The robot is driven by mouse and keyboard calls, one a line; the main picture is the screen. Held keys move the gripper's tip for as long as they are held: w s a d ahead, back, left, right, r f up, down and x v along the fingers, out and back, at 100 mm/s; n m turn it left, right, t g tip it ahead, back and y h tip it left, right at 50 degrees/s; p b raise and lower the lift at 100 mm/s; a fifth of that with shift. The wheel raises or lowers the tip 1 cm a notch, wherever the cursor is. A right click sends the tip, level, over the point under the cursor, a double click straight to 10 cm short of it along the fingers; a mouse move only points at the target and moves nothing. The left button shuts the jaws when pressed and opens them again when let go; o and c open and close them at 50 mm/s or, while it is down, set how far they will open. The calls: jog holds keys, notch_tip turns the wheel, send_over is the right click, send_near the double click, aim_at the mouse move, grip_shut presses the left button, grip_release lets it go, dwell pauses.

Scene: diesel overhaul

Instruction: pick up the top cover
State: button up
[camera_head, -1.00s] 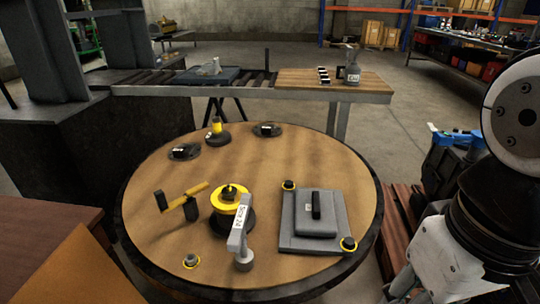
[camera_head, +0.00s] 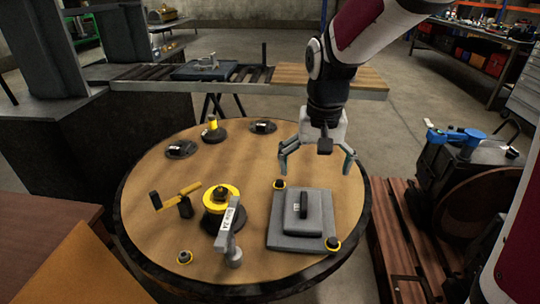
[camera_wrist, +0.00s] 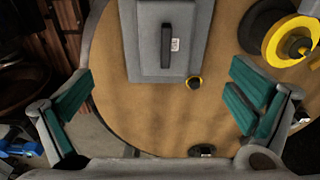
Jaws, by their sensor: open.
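The top cover is most likely the grey square block with a black handle (camera_head: 302,214), lying flat on a grey plate on the round table. It also shows at the top of the wrist view (camera_wrist: 166,42), with a small white label beside the handle. My gripper (camera_head: 317,166) is open and empty, above the table and behind the cover as the head camera sees it. In the wrist view its two green-padded fingers (camera_wrist: 160,103) are wide apart, with bare wood between them and the cover ahead.
On the round table (camera_head: 230,160) stand a yellow-topped black part (camera_head: 221,200), a grey labelled post (camera_head: 231,230), a yellow crank-like piece (camera_head: 178,197) and several small yellow-and-black knobs. A conveyor stands behind.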

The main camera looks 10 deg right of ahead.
aim_at(304, 201)
jog(key=w+f, duration=0.1)
jog(key=f, duration=0.2)
jog(key=w+f+b, duration=0.1)
jog(key=f, duration=0.2)
jog(key=w+f+b, duration=0.1)
jog(key=f, duration=0.2)
jog(key=shift+w+d+f, duration=0.1)
jog(key=shift+f, duration=0.3)
jog(key=f, duration=0.1)
jog(key=f+b, duration=0.1)
jog(key=f, duration=0.3)
jog(key=shift+w+b, duration=0.3)
jog(key=shift+b, duration=0.1)
jog(key=shift+a, duration=0.2)
jog(key=c, duration=1.3)
jog(key=shift+r, duration=0.1)
jog(key=shift+c, duration=0.2)
